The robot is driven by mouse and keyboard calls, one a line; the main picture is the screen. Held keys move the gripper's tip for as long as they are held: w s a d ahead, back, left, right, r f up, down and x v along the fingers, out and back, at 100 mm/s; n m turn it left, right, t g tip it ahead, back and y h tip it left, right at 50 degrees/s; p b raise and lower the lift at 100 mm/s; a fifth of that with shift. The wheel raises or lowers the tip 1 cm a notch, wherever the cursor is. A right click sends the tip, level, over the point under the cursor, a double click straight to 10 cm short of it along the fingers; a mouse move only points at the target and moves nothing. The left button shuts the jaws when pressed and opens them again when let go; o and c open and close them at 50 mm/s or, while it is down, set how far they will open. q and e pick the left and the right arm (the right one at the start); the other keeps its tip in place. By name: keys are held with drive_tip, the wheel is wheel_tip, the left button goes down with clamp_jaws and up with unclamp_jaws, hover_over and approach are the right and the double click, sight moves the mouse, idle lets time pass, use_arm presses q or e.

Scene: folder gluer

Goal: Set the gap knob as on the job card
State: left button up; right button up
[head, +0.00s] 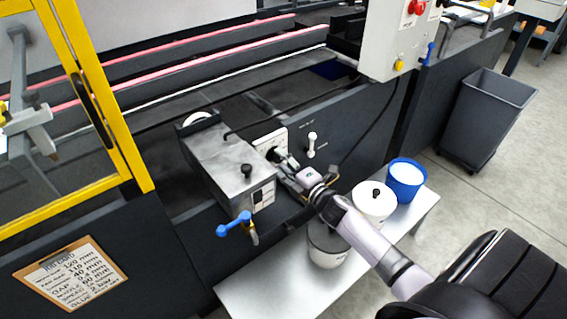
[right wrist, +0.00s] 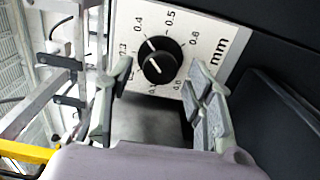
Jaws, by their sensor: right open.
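The gap knob (right wrist: 160,60) is a round black knob with white marks on a white dial plate (right wrist: 205,42) with numbers and "mm". One white mark points to the upper left, roughly toward 0.4; the exact setting is hard to tell. My right gripper (right wrist: 161,76) is open, its fingers on either side of the knob with gaps showing. In the head view the right gripper (head: 284,166) is at the plate (head: 268,141) and hides part of it. The job card (head: 72,272) lies on a clipboard at the lower left; its gap value is too small to read surely. My left gripper is not in view.
A grey metal box (head: 225,165) with a black knob and a blue-handled valve (head: 234,224) is left of the gripper. A white lever (head: 311,143) is to its right. Below, a bench (head: 262,291) holds several pots. A yellow frame (head: 108,110) stands at left.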

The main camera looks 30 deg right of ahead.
drive_tip(key=s+d, duration=0.1)
drive_tip(key=s, duration=1.1)
